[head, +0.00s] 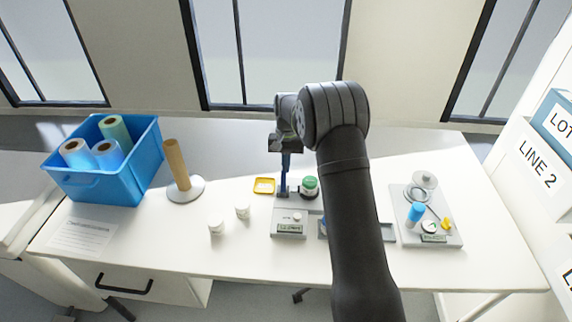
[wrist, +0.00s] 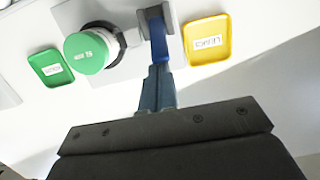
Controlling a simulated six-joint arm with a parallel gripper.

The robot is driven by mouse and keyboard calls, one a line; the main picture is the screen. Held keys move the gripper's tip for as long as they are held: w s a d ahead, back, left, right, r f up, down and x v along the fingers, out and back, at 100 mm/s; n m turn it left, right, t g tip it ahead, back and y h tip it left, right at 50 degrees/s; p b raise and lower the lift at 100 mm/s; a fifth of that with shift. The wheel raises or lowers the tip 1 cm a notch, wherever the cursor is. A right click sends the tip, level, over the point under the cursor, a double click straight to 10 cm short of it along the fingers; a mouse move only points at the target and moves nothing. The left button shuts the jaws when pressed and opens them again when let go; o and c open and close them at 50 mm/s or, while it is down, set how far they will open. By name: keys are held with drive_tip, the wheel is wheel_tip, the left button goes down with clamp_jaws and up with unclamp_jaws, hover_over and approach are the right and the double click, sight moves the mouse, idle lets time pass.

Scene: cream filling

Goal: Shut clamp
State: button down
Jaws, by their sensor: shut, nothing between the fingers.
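The clamp shows in the wrist view as a blue handle (wrist: 158,42) on a dark grey bracket, beside a jar with a green lid (wrist: 88,52). The jar with the green lid also stands in the head view (head: 310,184) on a grey station (head: 289,213). My gripper (wrist: 158,74) is shut with nothing between its fingers. Its fingertips are right at the blue handle's near end; I cannot tell whether they touch. In the head view my gripper (head: 286,158) points down over the station's back left, and my arm hides part of the station's right side.
A yellow tray (head: 264,179) lies left of the station, and a green tray (wrist: 51,68) shows in the wrist view. Two white jars (head: 242,212) stand further left. A blue crate of rolls (head: 95,187) and a roll stand (head: 186,192) are at left; a gauge plate (head: 445,241) is at right.

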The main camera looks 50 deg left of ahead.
sight(285, 172)
drive_tip(key=shift+r, duration=0.1)
drive_tip(key=shift+s+d+t+y, duration=0.15)
drive_tip(key=shift+t+y, duration=0.15)
drive_tip(key=shift+s+d+r, duration=0.1)
drive_tip(key=shift+s+d+r+t+y, duration=0.5)
drive_tip(key=shift+s+d+t+y, duration=0.25)
drive_tip(key=shift+t+y, duration=0.35)
drive_tip(key=shift+s+d+r+t+y, duration=0.15)
drive_tip(key=shift+s+d+t+y, duration=0.55)
drive_tip(key=shift+t+y, duration=0.2)
drive_tip(key=shift+s+d, duration=0.65)
drive_tip(key=shift+s, duration=0.05)
drive_tip(key=shift+r, duration=0.1)
drive_tip(key=shift+r, duration=0.7)
